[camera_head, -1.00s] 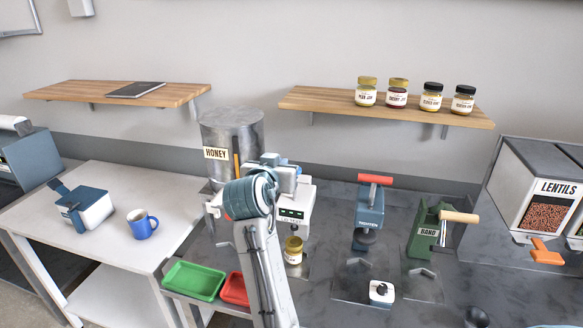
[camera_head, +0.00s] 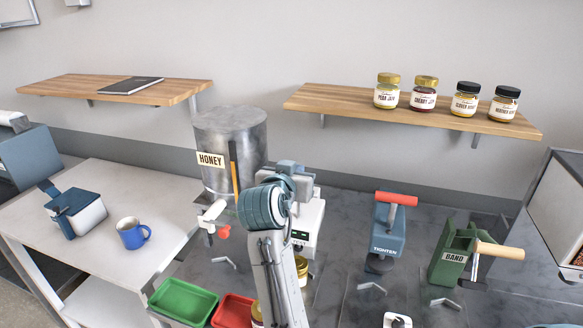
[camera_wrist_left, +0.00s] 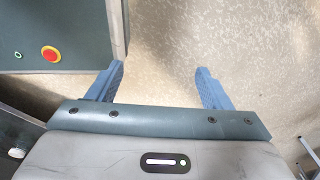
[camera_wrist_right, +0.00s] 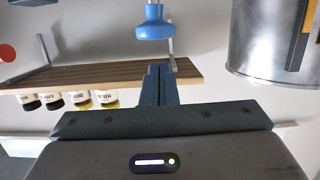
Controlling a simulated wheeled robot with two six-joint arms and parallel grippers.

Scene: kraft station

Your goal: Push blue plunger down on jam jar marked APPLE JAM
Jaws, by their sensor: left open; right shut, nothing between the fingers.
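In the right wrist view, which looks upside down, a blue plunger (camera_wrist_right: 154,27) with a round flange shows at the top, just beyond my shut, empty right fingers (camera_wrist_right: 158,85); a gap seems to separate them. In the head view my right gripper (camera_head: 288,172) is in front of a white machine with a small display (camera_head: 312,222), and my arm hides much of it. A gold-lidded jar (camera_head: 302,270) is partly hidden behind that arm; another jar (camera_head: 257,312) shows at its left. I cannot read either label. My left gripper (camera_wrist_left: 158,86) is open and empty above the floor.
A honey tank (camera_head: 230,140) stands left of the machine. Green (camera_head: 183,302) and red (camera_head: 232,311) trays are at the front. The blue TIGHTEN device (camera_head: 389,232) and green BAND device (camera_head: 452,255) stand to the right. Several jars stand on the wall shelf (camera_head: 345,105).

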